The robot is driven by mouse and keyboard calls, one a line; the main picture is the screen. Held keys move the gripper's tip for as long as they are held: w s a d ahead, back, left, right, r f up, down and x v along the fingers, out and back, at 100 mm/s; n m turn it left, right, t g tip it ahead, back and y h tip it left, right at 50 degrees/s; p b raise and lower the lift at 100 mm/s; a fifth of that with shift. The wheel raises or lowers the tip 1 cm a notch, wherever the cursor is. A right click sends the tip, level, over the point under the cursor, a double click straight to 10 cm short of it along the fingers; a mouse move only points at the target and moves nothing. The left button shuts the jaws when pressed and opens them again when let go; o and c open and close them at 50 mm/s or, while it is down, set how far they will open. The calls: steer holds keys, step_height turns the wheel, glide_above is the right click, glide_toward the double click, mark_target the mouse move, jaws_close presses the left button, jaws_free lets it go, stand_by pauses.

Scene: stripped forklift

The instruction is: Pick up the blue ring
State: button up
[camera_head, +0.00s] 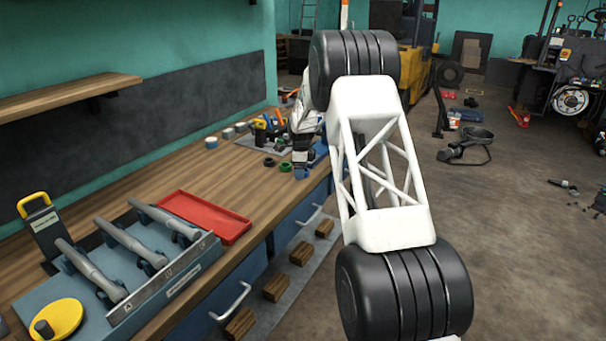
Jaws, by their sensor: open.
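A small blue ring (301,174) lies on the wooden workbench (225,183) near its front edge, at the end of a short row with a green ring (285,167) and a black ring (269,162). My gripper (301,160) points down right above and behind the blue ring. It is small and dark in this view, and its jaws are open with nothing seen between them. I cannot tell whether the fingertips touch the ring or are just above it.
Hand tools stand on a dark mat (255,142) behind the rings. Pale rolls, one with blue (211,142), sit farther back. A red tray (205,216) and a rack of grey handles (130,250) are nearer. My white arm hides part of the bench's right side.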

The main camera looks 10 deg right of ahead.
steer(key=c, duration=1)
steer(key=shift+r, duration=0.1)
steer(key=shift+r, duration=0.45)
step_height(320, 180, up, 3)
steer(key=shift+f, duration=0.2)
steer(key=s+a+r, duration=0.1)
steer(key=s, duration=1.5)
steer(key=shift+a+r, duration=0.15)
steer(key=shift+a, duration=0.05)
steer(key=shift+w, duration=0.15)
steer(key=w+d+r, duration=0.2)
steer(key=w, duration=0.7)
steer(key=w+d+r, duration=0.2)
steer(key=w, duration=0.6)
steer(key=w+d+r, duration=0.2)
steer(key=w, duration=0.7)
steer(key=shift+w, duration=0.35)
